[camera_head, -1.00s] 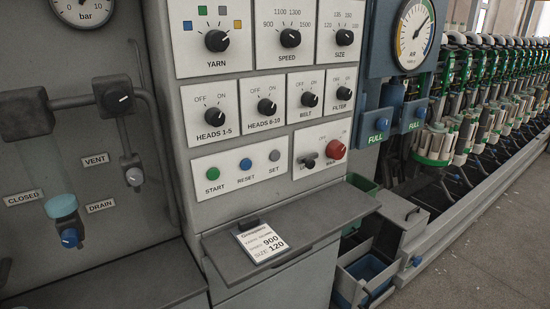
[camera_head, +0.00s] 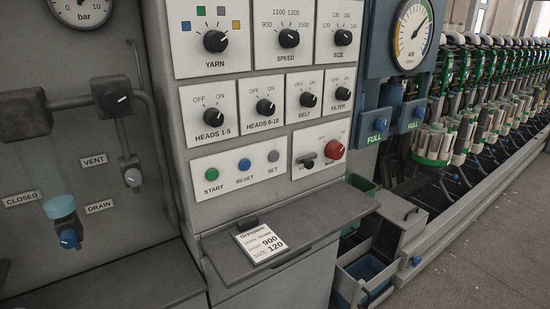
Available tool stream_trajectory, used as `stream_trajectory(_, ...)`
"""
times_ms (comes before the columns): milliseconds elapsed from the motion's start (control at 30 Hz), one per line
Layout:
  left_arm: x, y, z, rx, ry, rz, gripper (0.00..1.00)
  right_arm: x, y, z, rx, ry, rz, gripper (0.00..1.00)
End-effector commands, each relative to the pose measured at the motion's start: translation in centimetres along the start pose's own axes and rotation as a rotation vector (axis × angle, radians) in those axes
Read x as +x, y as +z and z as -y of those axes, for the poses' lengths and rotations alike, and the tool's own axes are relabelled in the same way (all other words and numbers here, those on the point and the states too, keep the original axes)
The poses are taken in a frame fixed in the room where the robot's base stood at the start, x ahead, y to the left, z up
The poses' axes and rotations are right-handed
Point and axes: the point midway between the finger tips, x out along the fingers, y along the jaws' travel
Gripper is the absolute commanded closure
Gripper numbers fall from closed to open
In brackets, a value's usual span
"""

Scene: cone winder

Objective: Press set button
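Neither gripper shows in the head view, and nothing covers the buttons.
A grey shelf (camera_head: 330,215) juts out below the buttons, with a card (camera_head: 260,242) on it. A red knob (camera_head: 335,149) is right of the buttons. Rotary knobs sit above. Pipes and a blue valve (camera_head: 69,238) are at left. Winding heads line the right.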

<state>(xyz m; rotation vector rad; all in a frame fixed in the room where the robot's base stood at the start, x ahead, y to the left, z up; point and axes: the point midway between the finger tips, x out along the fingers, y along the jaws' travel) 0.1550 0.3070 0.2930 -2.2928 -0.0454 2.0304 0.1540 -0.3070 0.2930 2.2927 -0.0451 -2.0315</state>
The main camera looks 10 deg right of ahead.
Motion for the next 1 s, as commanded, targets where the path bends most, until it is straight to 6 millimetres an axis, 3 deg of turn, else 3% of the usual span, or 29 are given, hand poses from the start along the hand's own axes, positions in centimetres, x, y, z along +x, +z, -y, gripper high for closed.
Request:
stream_trajectory(267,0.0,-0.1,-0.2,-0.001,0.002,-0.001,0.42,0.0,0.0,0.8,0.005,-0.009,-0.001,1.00)
stream_trajectory(1000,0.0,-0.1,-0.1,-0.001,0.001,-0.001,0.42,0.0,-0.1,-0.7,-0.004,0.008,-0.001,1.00)
